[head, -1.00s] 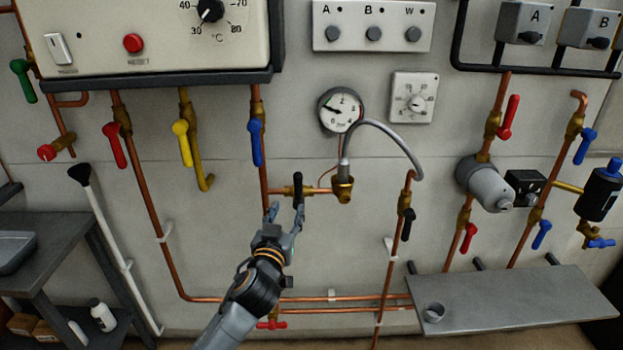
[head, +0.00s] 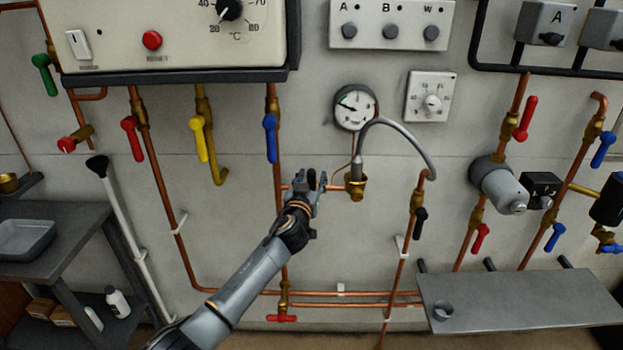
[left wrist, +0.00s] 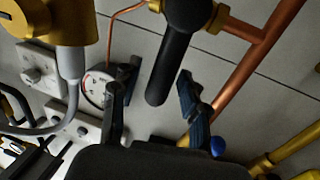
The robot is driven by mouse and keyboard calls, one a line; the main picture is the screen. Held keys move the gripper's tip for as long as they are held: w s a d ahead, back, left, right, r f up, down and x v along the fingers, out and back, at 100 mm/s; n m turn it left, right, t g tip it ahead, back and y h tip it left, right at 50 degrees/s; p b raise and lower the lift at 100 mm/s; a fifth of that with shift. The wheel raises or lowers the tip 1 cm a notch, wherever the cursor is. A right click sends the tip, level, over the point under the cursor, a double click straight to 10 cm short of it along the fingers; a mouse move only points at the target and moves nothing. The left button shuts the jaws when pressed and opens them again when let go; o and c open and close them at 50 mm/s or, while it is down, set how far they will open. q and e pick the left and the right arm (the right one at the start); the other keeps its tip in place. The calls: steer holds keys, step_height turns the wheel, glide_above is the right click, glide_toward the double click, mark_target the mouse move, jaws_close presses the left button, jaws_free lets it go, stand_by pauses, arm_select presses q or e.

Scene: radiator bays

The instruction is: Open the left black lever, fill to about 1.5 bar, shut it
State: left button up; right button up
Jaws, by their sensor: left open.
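The left black lever (head: 311,179) sits on the short horizontal copper pipe left of the brass hose fitting (head: 356,187). My left gripper (head: 310,182) is open, with its fingers on either side of the lever. In the left wrist view the black lever (left wrist: 171,68) hangs crosswise to its pipe between the spread fingers (left wrist: 158,85), with gaps visible on both sides. The pressure gauge (head: 355,106) has its needle toward the left, low part of the dial; the exact reading is too small to tell. A second black lever (head: 419,222) hangs on the right pipe. My right gripper is out of view.
A grey flexible hose (head: 408,135) arches from the brass fitting to the right pipe. A blue lever (head: 270,138) hangs up and left of the gripper. A grey shelf (head: 520,303) projects at lower right, and a side table (head: 70,225) stands at left.

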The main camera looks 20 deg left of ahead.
arm_select(q)
jaws_close()
steer(key=shift+w+f, duration=0.1)
stand_by(0.3)
